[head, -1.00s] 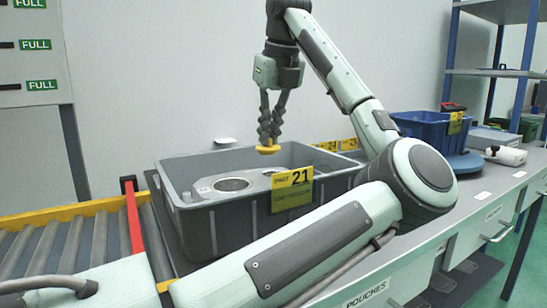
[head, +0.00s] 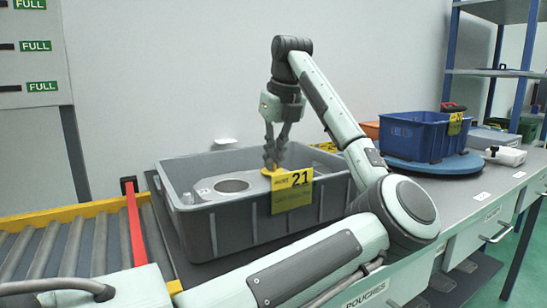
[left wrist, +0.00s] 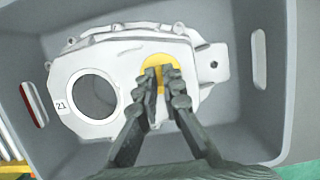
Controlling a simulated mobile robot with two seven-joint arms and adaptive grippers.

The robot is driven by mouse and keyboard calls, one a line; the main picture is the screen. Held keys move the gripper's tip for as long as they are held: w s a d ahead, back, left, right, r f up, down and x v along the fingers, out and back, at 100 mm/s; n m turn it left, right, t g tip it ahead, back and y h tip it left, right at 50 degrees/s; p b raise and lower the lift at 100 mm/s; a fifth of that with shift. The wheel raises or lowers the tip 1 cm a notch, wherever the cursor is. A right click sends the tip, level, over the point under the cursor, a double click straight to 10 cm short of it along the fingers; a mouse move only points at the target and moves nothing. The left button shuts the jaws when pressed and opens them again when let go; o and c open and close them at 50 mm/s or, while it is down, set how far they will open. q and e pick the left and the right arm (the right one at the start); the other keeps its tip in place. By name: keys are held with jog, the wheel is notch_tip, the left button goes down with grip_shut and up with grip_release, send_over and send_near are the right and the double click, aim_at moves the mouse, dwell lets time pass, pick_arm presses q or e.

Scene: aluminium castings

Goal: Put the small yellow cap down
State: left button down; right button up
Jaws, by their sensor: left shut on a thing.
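The small yellow cap (head: 267,171) is low inside the grey tote, at the right part of the aluminium casting (head: 206,189), partly behind the tote's yellow 21 label. In the left wrist view the cap (left wrist: 158,59) lies over the casting (left wrist: 118,62), to the right of its large open round bore. My left gripper (head: 272,163) points down and is shut on the cap; its fingers cover part of it in the left wrist view (left wrist: 161,79). I cannot tell whether the cap touches the casting. My right gripper is not in view.
The grey tote (head: 200,231) has high walls around the casting and the fingers. A roller conveyor (head: 70,243) with a red bar lies to the left. A blue bin (head: 411,137) stands on a round blue base at the right. The wall is close behind.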

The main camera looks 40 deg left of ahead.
pick_arm(q)
jog(key=shift+f, duration=0.3)
jog(key=c, duration=2)
grip_release()
jog(key=shift+c, duration=0.2)
jog(key=o, duration=0.4)
jog(key=shift+c, duration=0.2)
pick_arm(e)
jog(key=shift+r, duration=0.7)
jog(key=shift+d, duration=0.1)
